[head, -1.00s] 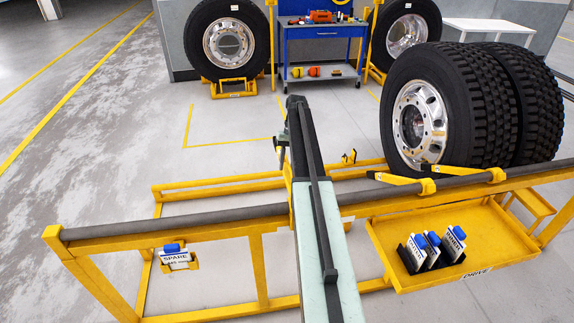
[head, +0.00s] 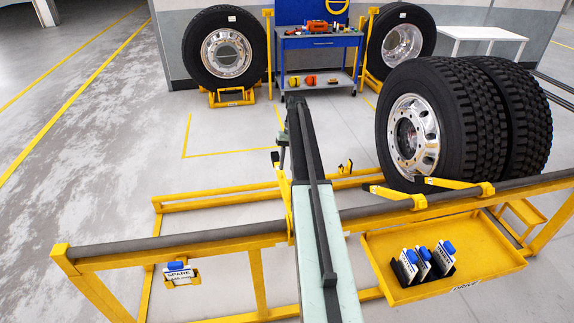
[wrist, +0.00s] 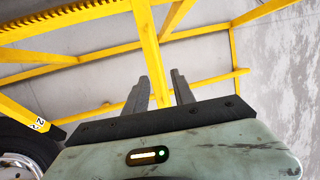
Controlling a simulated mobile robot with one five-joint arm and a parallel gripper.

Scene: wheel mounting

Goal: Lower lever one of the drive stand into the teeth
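The drive stand is a yellow frame with a long dark grey bar (head: 180,238) along its top. Two yellow levers, a left one (head: 396,195) and a right one (head: 455,184), sit on the bar at the right, by the dual wheels (head: 462,125). I cannot tell which is lever one. In the wrist view, a toothed yellow rail (wrist: 62,17) runs across the upper left, and a yellow piece marked "2" (wrist: 30,118) shows at the left. My gripper (wrist: 160,85) is open, its fingers apart, with a yellow frame bar beyond them. In the head view my arm hides most of it.
A yellow tray (head: 385,273) with several blue-topped cards hangs on the stand, and a SPARE card (head: 178,273) hangs at left. A blue tool cart (head: 320,45) stands between two upright wheels at the back. The floor at left is clear.

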